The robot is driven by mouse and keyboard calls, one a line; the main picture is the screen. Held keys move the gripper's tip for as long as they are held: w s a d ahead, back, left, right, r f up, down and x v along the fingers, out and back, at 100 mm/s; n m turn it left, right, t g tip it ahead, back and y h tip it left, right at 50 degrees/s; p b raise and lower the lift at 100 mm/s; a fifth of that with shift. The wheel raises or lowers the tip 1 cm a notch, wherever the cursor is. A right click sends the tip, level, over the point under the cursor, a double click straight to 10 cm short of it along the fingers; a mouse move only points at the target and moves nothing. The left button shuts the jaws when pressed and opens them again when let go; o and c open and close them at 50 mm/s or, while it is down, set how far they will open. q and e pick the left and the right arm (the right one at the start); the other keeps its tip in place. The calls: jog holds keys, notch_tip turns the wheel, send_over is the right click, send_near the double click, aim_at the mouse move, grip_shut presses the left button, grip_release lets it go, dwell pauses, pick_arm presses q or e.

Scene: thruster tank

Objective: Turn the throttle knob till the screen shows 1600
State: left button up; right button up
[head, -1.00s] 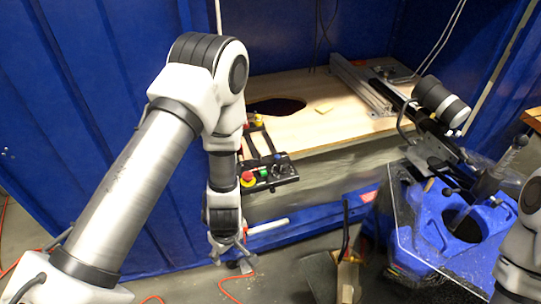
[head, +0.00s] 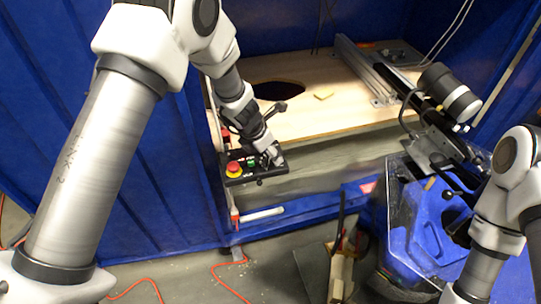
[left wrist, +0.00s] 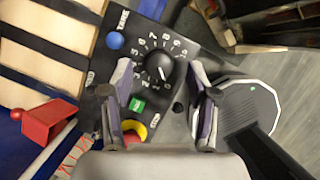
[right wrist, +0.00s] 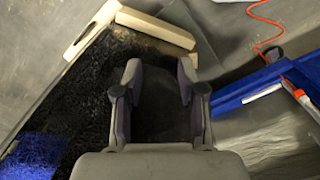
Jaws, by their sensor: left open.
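The throttle knob (left wrist: 158,67) is black with a white pointer, ringed by white numbers on a black control panel (left wrist: 150,12). In the left wrist view my left gripper (left wrist: 160,76) is open, with one finger on each side of the knob and gaps between. In the head view my left gripper (head: 270,154) is over the right part of the panel (head: 262,175), and hides the knob. A round dark disc with a pale rim (left wrist: 248,98) and a small green mark lies to the right; I cannot read a number. My right gripper (right wrist: 160,75) is open and empty.
The panel also has a blue button (left wrist: 115,40), a green button (left wrist: 137,104) and a red emergency stop on yellow (head: 233,169). A wooden board (head: 330,110) lies behind it. A blue machine part (head: 433,225) stands at right, near my right arm.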

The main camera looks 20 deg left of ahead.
pick_arm(q)
jog(key=shift+x, duration=1)
jog(key=shift+r, duration=0.2)
grip_shut()
jog(key=shift+a, duration=0.1)
